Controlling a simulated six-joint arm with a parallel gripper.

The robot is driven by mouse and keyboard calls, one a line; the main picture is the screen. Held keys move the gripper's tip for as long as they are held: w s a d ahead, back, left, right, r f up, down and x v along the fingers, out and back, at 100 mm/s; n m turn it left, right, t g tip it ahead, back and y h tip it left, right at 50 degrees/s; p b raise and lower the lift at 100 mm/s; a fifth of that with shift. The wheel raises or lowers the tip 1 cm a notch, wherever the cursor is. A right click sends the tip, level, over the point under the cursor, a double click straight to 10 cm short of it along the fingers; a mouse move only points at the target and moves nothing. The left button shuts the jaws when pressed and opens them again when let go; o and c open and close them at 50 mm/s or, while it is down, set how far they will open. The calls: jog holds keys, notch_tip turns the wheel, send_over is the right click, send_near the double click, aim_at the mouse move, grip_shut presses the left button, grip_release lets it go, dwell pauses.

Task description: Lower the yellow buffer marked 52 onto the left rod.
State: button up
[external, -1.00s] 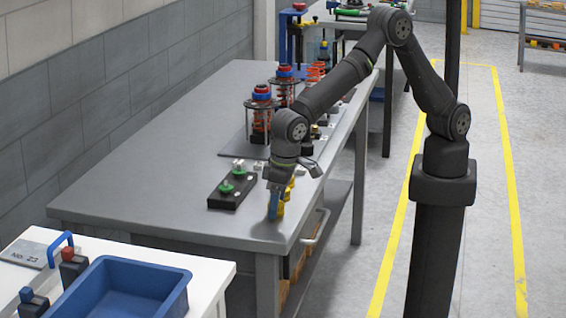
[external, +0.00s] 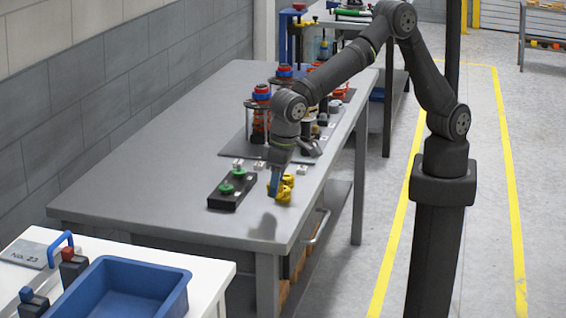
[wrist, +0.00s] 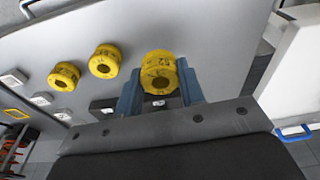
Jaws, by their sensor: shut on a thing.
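My gripper (external: 276,185) hangs over the front part of the grey table. Its blue fingers are shut on a yellow buffer, which also shows between the fingertips (wrist: 160,90) in the wrist view, where the buffer (wrist: 158,58) has dark marks too small to read surely. A shadow on the table below suggests that it is held clear of the top. Two other yellow buffers (wrist: 105,62) (wrist: 64,75) stand on the table beside it. The left rod cannot be made out surely; a dark plate with red-spring assemblies (external: 261,122) lies farther back, partly behind my arm.
A black block with green-topped parts (external: 234,190) lies left of my gripper. Small white pads (external: 302,171) are on the table. A blue tray (external: 128,290) stands on a white bench in front. The left and front of the grey table (external: 150,190) are clear.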

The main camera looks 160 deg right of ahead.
jog(key=s+d+r, duration=0.4)
jog(key=s+r, duration=0.2)
jog(key=s, duration=0.4)
jog(key=w+d, duration=0.2)
jog(key=d, duration=0.1)
jog(key=w+d, duration=0.5)
jog(key=d, duration=0.2)
jog(key=shift+w+r, duration=0.35)
jog(key=shift+r, duration=0.05)
jog(key=shift+f, duration=1.85)
jog(key=shift+f, duration=0.15)
jog(key=shift+f, duration=0.95)
jog(key=shift+f, duration=0.4)
jog(key=shift+f, duration=0.15)
